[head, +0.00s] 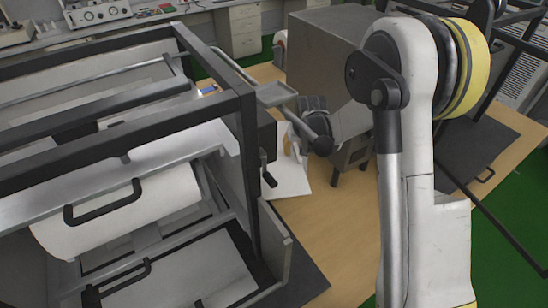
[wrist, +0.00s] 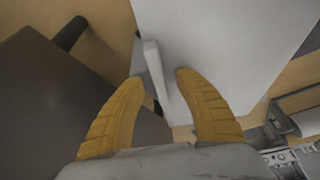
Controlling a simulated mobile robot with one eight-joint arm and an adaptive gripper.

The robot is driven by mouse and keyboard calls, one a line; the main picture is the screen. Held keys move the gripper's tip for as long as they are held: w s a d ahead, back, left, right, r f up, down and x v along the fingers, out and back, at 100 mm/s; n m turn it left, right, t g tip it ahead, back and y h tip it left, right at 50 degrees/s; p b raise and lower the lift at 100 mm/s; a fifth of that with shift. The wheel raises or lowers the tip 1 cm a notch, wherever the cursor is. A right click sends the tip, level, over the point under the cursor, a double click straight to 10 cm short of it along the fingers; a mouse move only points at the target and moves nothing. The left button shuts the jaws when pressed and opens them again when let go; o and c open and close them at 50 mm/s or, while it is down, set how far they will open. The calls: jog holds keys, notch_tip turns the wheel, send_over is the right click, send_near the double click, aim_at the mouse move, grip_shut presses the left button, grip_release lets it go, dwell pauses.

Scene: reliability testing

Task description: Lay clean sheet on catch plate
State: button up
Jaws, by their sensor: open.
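My gripper (wrist: 158,80) is open in the wrist view, with its two yellow fingers apart. A narrow pale upright piece (wrist: 157,72) stands between and beyond the fingertips; I cannot tell whether they touch it. Behind it is a broad white flat surface (wrist: 225,50), which could be the sheet or the plate. In the head view a white flat piece (head: 292,180) lies on the wooden table beside the frame machine. I cannot tell the clean sheet from the catch plate.
A dark-framed machine (head: 245,150) with a large white roll (head: 120,215) fills the left. A grey box-shaped unit (head: 325,50) stands behind my arm. A dark block (wrist: 50,95) is close to the left finger in the wrist view. Bare wooden table (head: 345,225) shows in front.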

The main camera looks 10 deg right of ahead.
grip_shut()
jog(key=shift+r, duration=0.1)
jog(key=shift+w+r+p, duration=0.1)
jog(key=shift+r+p, duration=0.2)
jog(key=shift+r, duration=0.05)
notch_tip(320, 180, up, 11)
jog(key=p, duration=0.4)
jog(key=w+a+p, duration=0.1)
jog(key=w+a, duration=0.3)
jog(key=w, duration=0.5)
jog(key=w+a+p, duration=0.1)
jog(key=w+a, duration=0.2)
jog(key=w, duration=0.6)
jog(key=shift+w+a+f, duration=0.15)
jog(key=shift+a, duration=0.2)
